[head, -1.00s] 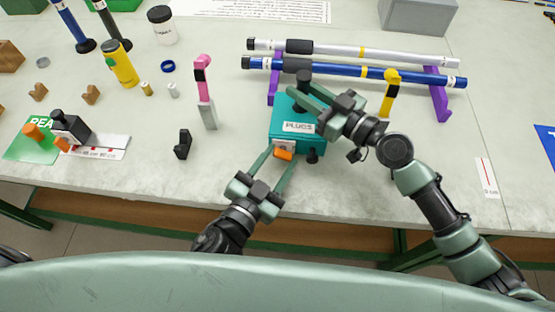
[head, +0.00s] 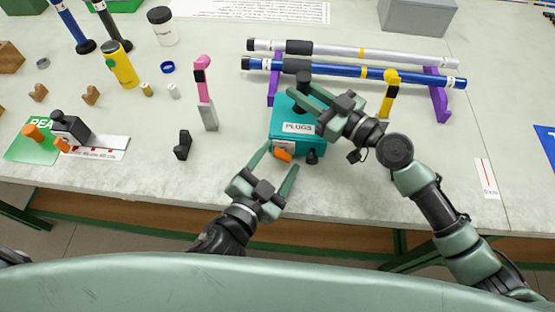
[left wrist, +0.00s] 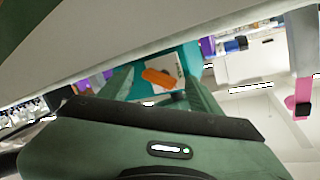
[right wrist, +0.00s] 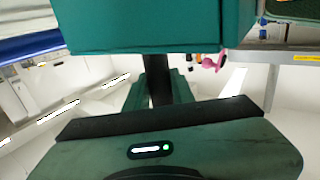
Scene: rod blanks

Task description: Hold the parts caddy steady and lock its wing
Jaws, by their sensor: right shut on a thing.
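The parts caddy is a teal box (head: 284,131) labelled PLUGS, standing near the table's front edge. A black upright handle (head: 303,79) rises from its top. My right gripper (head: 306,100) is shut on this handle, which shows between its fingers in the right wrist view (right wrist: 157,80). The orange wing (head: 283,155) sits on a pale plate on the caddy's front face and looks tilted. My left gripper (head: 282,158) is open, with a fingertip to either side of the wing and apart from it. The wing also shows between the fingers in the left wrist view (left wrist: 158,77).
A silver rod (head: 340,52) and a blue rod (head: 340,69) lie on purple supports behind the caddy. A pink-topped stand (head: 206,100) and a black bracket (head: 182,146) are left of it, and a yellow stand (head: 389,95) is right.

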